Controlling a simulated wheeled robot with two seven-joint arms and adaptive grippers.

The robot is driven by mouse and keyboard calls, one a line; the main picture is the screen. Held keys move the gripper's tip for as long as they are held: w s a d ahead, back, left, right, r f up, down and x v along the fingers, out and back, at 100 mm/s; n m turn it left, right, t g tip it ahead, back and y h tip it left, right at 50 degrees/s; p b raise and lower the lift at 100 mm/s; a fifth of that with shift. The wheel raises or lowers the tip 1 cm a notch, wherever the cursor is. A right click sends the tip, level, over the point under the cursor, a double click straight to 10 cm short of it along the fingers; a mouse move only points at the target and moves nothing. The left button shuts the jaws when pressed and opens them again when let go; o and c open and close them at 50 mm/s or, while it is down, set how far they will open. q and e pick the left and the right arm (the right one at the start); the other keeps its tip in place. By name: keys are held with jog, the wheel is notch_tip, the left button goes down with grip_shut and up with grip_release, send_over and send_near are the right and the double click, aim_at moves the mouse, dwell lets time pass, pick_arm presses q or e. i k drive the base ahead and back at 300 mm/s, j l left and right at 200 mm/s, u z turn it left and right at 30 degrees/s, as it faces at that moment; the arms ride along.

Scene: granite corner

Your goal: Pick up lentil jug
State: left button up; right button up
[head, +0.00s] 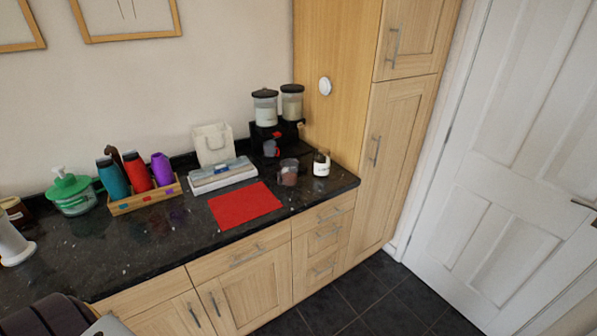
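A small clear jug (289,173) with reddish-brown contents, which look like lentils, stands upright on the dark granite counter (268,240). It is just beyond the right far corner of a red mat (243,205) and left of a jar with a white label (321,164). No gripper touches the jug. Neither of my grippers shows in the head view.
A black dispenser with two clear canisters (266,107) stands behind the jug, with a small dark cup (271,148) at its front. A white-and-blue box (222,175) and a wooden tray of bottles (145,195) are left. A tall cabinet (345,125) bounds the right.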

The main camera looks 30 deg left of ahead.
aim_at(287, 175)
jog(key=i+l+u, duration=0.25)
jog(key=i+u, duration=0.25)
jog(key=i+l+u, duration=0.25)
jog(key=l+u, duration=0.2)
jog(key=i+l+u, duration=0.3)
jog(key=l+u, duration=0.2)
